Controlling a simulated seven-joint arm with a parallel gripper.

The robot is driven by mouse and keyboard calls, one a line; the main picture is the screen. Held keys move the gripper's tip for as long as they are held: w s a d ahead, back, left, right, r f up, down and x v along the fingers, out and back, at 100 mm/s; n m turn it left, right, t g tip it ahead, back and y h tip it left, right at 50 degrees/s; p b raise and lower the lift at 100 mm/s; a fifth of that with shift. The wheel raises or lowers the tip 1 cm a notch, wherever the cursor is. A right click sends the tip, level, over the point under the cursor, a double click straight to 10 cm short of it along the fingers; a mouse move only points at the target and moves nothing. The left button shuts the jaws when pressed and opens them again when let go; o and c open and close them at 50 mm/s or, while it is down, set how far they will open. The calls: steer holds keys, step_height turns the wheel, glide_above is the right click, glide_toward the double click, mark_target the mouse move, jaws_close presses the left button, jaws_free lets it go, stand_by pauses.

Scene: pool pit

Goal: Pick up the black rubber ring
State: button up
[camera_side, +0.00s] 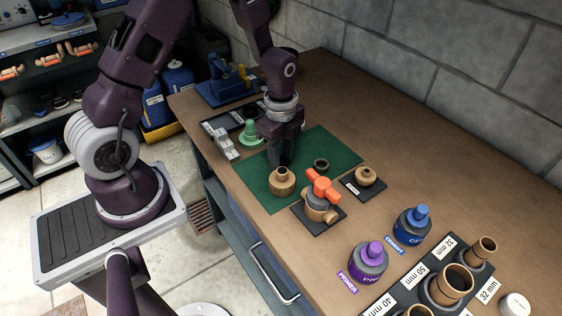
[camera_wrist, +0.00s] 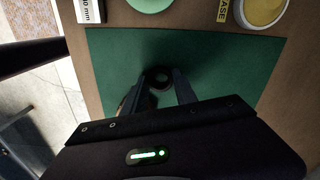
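A tan fitting (camera_side: 282,184) with a neck stands on the mat just in front of my gripper. My gripper points down over the mat. In the wrist view my gripper (camera_wrist: 163,78) has its two fingers apart, with the green mat (camera_wrist: 240,65) below. A small shadowed round shape shows between the fingertips; I cannot tell what it is or whether it is touched. The ring is not clearly seen there.
A green stopper (camera_side: 250,133) stands left of my gripper. Primer (camera_side: 368,261) and cement (camera_side: 411,226) bottles stand at the right.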

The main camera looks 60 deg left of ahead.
jaws_close()
steer(key=shift+r, duration=0.1)
step_height(320, 180, up, 10)
